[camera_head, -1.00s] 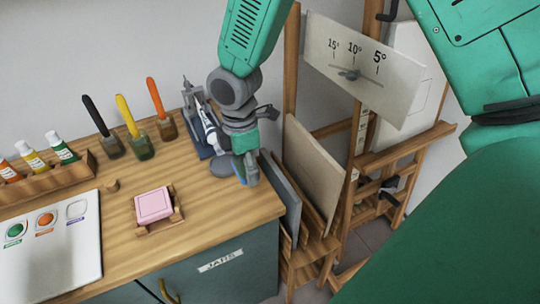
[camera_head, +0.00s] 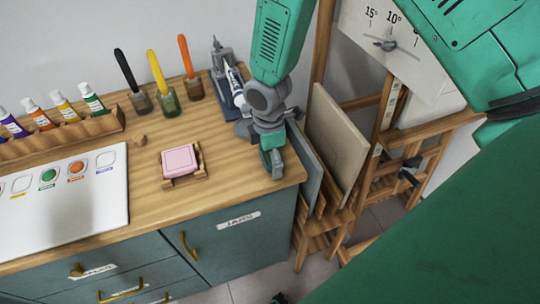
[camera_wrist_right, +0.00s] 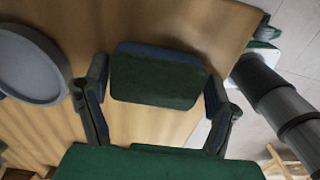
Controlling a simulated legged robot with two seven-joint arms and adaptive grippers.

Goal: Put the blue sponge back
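A pink sponge (camera_head: 179,160) lies on a small wooden holder (camera_head: 202,174) on the wooden worktop (camera_head: 115,245). My right gripper (camera_head: 273,166) points down over the worktop's right end, right of the pink sponge. My left gripper is not in view.
A grey round disc (camera_wrist_right: 30,65) is close to my right gripper. Jars with handled tools (camera_head: 166,98), a paint-tube rack (camera_head: 75,131) and a white palette board (camera_head: 70,222) stand on the worktop. Panels (camera_head: 340,130) and an easel (camera_head: 385,180) stand right of it.

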